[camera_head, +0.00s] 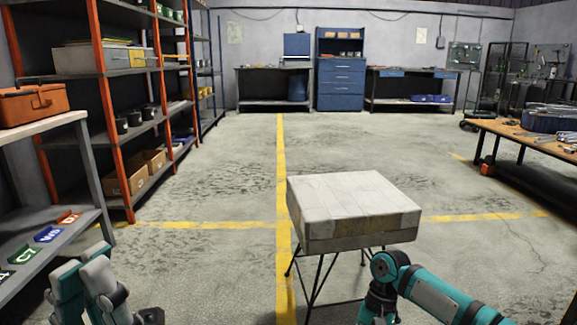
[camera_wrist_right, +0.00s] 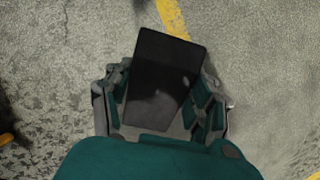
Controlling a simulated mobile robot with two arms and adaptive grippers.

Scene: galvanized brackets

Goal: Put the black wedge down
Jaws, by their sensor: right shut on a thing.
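The black wedge (camera_wrist_right: 162,78) shows in the right wrist view as a dark, tilted rectangular face between the fingers of my right gripper (camera_wrist_right: 158,92). That gripper is shut on it, with floor visible beyond. In the head view my right arm comes in at the lower right, beside the stand, and the wedge cannot be made out there. My left gripper (camera_head: 150,316) is only partly seen at the bottom left edge of the head view.
A small stand with a pale, box-like top (camera_head: 350,203) and thin dark legs is ahead, its top bare. A shelf with coloured labelled tags (camera_head: 45,234) is at the left. A workbench with tools (camera_head: 530,140) is at the right. Open floor with yellow lines lies between.

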